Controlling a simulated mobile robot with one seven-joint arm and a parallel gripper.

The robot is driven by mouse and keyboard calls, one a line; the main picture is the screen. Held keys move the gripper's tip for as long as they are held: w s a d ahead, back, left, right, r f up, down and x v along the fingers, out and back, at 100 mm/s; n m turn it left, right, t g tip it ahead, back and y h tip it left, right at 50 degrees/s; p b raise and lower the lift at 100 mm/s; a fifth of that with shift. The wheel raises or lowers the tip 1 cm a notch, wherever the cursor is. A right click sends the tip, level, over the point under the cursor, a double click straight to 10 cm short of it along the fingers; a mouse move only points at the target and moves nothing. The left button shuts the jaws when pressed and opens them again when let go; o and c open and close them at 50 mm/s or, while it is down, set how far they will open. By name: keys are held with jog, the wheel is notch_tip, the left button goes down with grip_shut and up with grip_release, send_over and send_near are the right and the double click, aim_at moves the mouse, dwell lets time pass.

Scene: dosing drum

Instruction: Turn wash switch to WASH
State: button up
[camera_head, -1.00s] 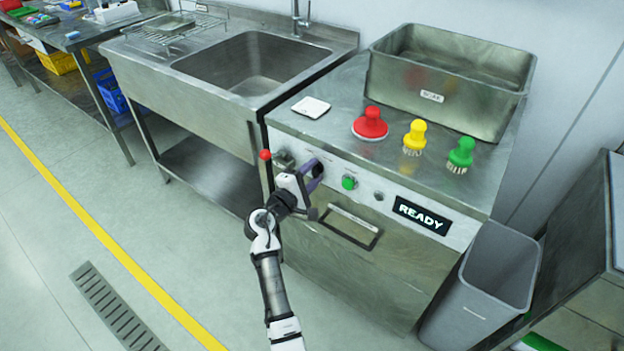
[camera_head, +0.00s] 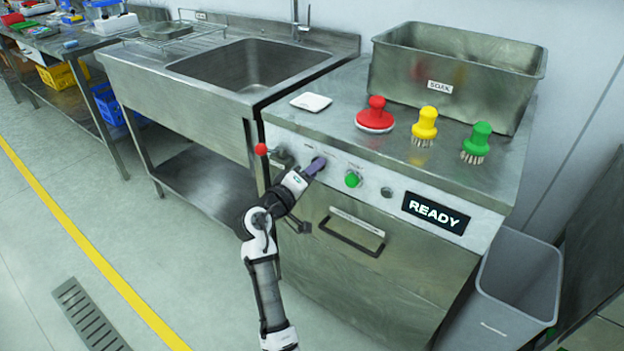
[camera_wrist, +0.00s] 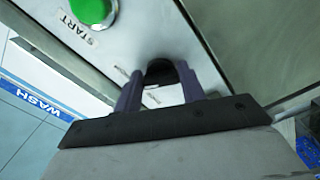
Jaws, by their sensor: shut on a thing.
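The wash switch is a dark rotary knob (camera_wrist: 160,72) on the machine's pale front panel (camera_wrist: 150,35). In the wrist view it sits between the two purple fingers of my gripper (camera_wrist: 160,92), which is shut on it. In the head view my gripper (camera_head: 315,167) reaches the panel left of the green start button (camera_head: 353,179) and covers most of the knob. The knob's setting and the marks around it are hidden or too small to read. The display (camera_head: 435,213) reads READY.
A red-tipped lever (camera_head: 261,149) stands just left of my gripper. The drawer handle (camera_head: 352,236) juts out below. Red (camera_head: 375,116), yellow (camera_head: 425,127) and green (camera_head: 476,143) brushes stand on top, before a steel SOAK basin (camera_head: 440,87). A grey bin (camera_head: 515,290) is at right.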

jog(key=shift+m, duration=0.4)
jog(key=o, duration=1)
jog(key=shift+a, duration=0.1)
jog(key=b+v, duration=0.2)
jog(key=v, duration=1.1)
jog(key=shift+s+a, duration=0.2)
jog(key=shift+s, duration=0.15)
